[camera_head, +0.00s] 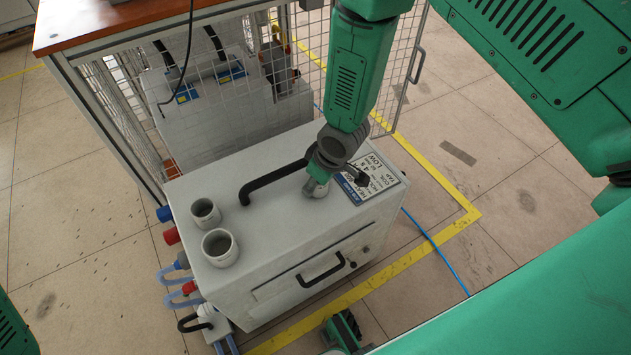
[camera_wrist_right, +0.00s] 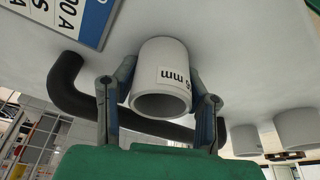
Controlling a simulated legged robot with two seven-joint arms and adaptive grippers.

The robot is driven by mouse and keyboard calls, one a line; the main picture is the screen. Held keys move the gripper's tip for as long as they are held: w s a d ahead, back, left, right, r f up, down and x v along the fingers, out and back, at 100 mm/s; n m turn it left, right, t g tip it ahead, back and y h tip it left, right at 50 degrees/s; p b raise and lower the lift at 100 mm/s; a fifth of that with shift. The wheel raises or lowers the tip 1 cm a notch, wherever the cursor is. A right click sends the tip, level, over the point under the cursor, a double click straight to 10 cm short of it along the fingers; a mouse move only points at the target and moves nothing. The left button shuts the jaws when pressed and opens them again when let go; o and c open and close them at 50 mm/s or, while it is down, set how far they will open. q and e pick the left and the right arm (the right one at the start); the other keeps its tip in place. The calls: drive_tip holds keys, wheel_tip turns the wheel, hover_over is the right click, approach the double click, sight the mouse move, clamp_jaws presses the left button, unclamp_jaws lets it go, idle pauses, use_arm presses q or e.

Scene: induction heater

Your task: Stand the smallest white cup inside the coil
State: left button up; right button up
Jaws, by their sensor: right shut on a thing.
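My right gripper (camera_head: 324,172) reaches down onto the top of the white box. In the right wrist view the right gripper (camera_wrist_right: 162,78) is shut on a small white cup (camera_wrist_right: 160,58), with one finger on each side. The cup has a label ending in "mm" and its open rim faces the camera. In the head view this cup (camera_head: 316,189) is mostly hidden under the gripper, at the box top. Two other white cups, a smaller one (camera_head: 205,211) and a larger one (camera_head: 219,247), stand at the box's left end. I cannot make out a coil. My left gripper is not seen.
A black bent bar (camera_head: 262,178) rises from the white box (camera_head: 290,225) close beside the gripper. A blue and white label plate (camera_head: 371,183) lies to its right. Plugs and cables line the box's left side. A wire mesh cage (camera_head: 235,65) stands behind.

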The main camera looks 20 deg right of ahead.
drive_tip(key=o, duration=1.3)
drive_tip(key=shift+f, duration=0.1)
drive_tip(key=p+v, duration=0.4)
drive_tip(key=v, duration=0.8)
drive_tip(key=s+d+f+m, duration=0.1)
drive_tip(key=s+d+f, duration=0.1)
drive_tip(key=s, duration=0.6)
drive_tip(key=s+d+f+m+g+h, duration=0.1)
drive_tip(key=s+d+f+m, duration=0.1)
drive_tip(key=s+f, duration=0.2)
drive_tip(key=s+d+f+m+g, duration=0.1)
drive_tip(key=s+d+f+m, duration=0.1)
drive_tip(key=s, duration=0.9)
drive_tip(key=shift+s+d+f+h, duration=0.3)
drive_tip(key=shift+s+d+f, duration=0.05)
drive_tip(key=shift+f, duration=0.05)
